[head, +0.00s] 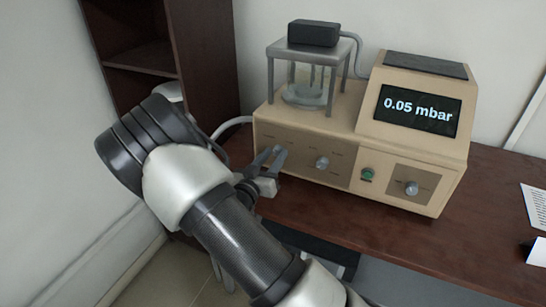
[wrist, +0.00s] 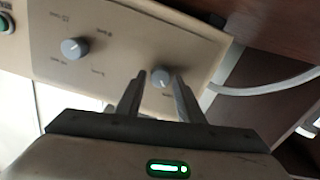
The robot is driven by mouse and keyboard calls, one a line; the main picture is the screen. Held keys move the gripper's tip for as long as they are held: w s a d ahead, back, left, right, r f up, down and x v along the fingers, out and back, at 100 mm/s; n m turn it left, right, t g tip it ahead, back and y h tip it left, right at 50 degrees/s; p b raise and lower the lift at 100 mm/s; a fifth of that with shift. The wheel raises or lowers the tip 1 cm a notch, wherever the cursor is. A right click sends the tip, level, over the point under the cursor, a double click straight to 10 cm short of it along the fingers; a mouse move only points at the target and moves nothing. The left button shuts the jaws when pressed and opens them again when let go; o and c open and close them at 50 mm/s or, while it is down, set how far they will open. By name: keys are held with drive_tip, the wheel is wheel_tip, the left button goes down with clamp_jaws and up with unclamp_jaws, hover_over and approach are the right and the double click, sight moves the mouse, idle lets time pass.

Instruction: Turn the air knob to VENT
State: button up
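The beige apparatus (head: 310,140) stands on the desk, with its screen (head: 418,109) reading 0.05 mbar. My gripper (head: 272,157) is at the left end of its front panel. In the wrist view my gripper (wrist: 160,80) is open, its two fingers on either side of a grey knob (wrist: 160,76), with a small gap on each side. A second grey knob (head: 322,162) is in the middle of the panel; it also shows in the wrist view (wrist: 73,48). The labels around the knobs are too small to read, so I cannot tell which one is the air knob.
A green button (head: 367,174) and a third knob (head: 411,188) are further right on the front. A pale hose (head: 232,124) leaves the left side. A dark shelf (head: 195,60) stands behind.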

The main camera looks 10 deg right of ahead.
drive_tip(key=c, duration=0.7)
drive_tip(key=shift+f+b, duration=0.1)
drive_tip(key=shift+b, duration=0.35)
drive_tip(key=m+b, duration=0.3)
drive_tip(key=shift+f, duration=0.2)
drive_tip(key=m+b, duration=0.6)
drive_tip(key=b, duration=0.2)
drive_tip(key=shift+d+f+b, duration=0.1)
drive_tip(key=shift+b, duration=0.25)
drive_tip(key=m+b, duration=0.3)
drive_tip(key=shift+s, duration=0.1)
drive_tip(key=shift+m+b, duration=0.9)
drive_tip(key=shift+m, duration=0.1)
drive_tip(key=shift+r+m+b, duration=0.15)
drive_tip(key=shift+m, duration=0.8)
drive_tip(key=shift+r+m+b, duration=0.15)
drive_tip(key=shift+m, duration=0.8)
